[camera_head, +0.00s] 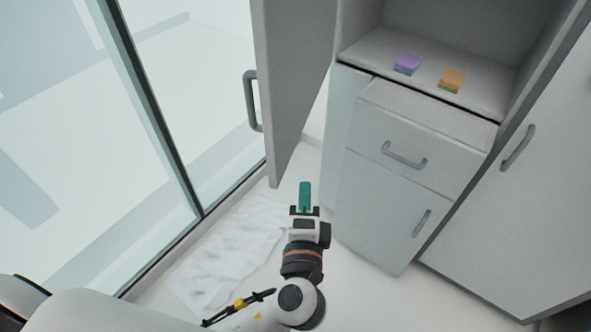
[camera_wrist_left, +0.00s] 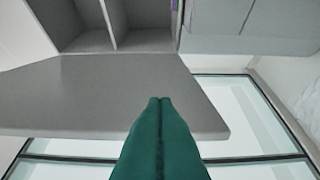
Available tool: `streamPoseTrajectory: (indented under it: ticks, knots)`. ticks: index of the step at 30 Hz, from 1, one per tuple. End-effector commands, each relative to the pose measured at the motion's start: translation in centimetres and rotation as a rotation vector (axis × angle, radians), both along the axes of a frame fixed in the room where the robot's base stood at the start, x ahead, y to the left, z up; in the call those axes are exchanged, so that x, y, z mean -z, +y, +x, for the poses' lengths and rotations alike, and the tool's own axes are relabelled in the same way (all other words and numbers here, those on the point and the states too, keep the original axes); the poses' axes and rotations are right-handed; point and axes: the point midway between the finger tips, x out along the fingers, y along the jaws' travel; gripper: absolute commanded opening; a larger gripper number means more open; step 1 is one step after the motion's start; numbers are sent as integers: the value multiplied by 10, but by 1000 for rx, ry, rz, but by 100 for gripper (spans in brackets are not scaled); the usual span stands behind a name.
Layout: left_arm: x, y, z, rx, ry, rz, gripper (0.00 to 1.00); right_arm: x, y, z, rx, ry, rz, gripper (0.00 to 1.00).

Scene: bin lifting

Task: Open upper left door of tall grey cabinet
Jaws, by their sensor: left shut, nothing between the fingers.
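The upper left door (camera_head: 292,75) of the tall grey cabinet (camera_head: 372,128) stands swung open to the left, with its grey handle (camera_head: 252,100) on the face towards the glass. The upper compartment behind it is exposed. My left gripper (camera_head: 305,186), with green fingers, is shut and empty, just below and right of the door's lower corner in the head view. In the left wrist view the shut fingers (camera_wrist_left: 160,105) overlap the grey door panel (camera_wrist_left: 85,95); I cannot tell whether they touch it. My right gripper is not in view.
A purple block (camera_head: 407,64) and an orange block (camera_head: 452,79) lie on the compartment floor. Below are a slightly protruding drawer (camera_head: 425,135) and a lower door (camera_head: 385,205). Glass panels (camera_head: 140,110) stand at the left. A pale crumpled sheet (camera_head: 225,255) lies on the floor.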

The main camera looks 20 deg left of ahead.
Motion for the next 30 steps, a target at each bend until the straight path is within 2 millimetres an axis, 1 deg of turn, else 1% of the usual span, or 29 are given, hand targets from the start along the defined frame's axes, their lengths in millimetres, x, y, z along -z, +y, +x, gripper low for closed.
streamPoseTrajectory:
  ticks: [3,5,12,14,15,18,21,24,30]
  knots:
    - [-5,5,19,-2,-2,3,0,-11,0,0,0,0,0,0]
    - [-5,7,31,0,-2,4,0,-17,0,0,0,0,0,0]
    - [-5,20,82,-1,0,4,0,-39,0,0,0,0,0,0]
    - [-5,23,93,-2,0,2,0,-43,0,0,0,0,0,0]
    - [-4,31,92,-1,3,5,0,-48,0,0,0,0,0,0]
    - [-3,46,91,1,4,4,0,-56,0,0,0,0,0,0]
    - [-2,56,91,0,4,2,0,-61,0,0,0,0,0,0]
    - [0,61,90,0,4,0,0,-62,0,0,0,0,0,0]
    - [1,63,90,1,4,-2,0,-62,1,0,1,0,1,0]
